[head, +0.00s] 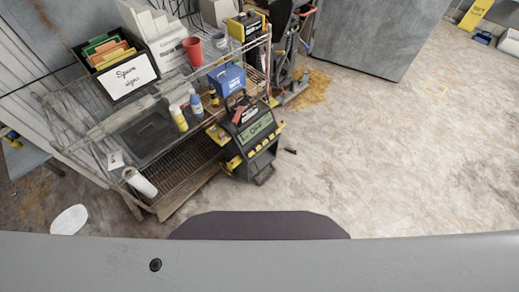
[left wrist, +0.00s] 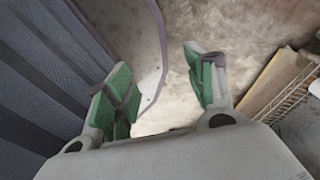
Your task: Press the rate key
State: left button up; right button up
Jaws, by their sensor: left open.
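A black and yellow machine (head: 250,138) stands on the floor at the front right end of the wire rack in the head view. Its sloped face has a pale green display (head: 257,128) and a row of yellow keys (head: 262,144) below it. The key labels are too small to read, so I cannot tell which is the rate key. My left gripper (left wrist: 164,92) shows in the left wrist view with its green-padded fingers wide apart and nothing between them. The machine is not clearly visible in that view. No gripper shows in the head view.
The wire rack (head: 182,150) holds a black box of coloured signs (head: 118,68), a red cup (head: 193,50), a blue box (head: 227,78) and bottles. A grey block (head: 365,35) stands behind. The floor (head: 400,150) on the right is mostly clear.

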pick_arm(q)
jog(key=shift+w, duration=0.15)
grip_shut()
dwell(1.4)
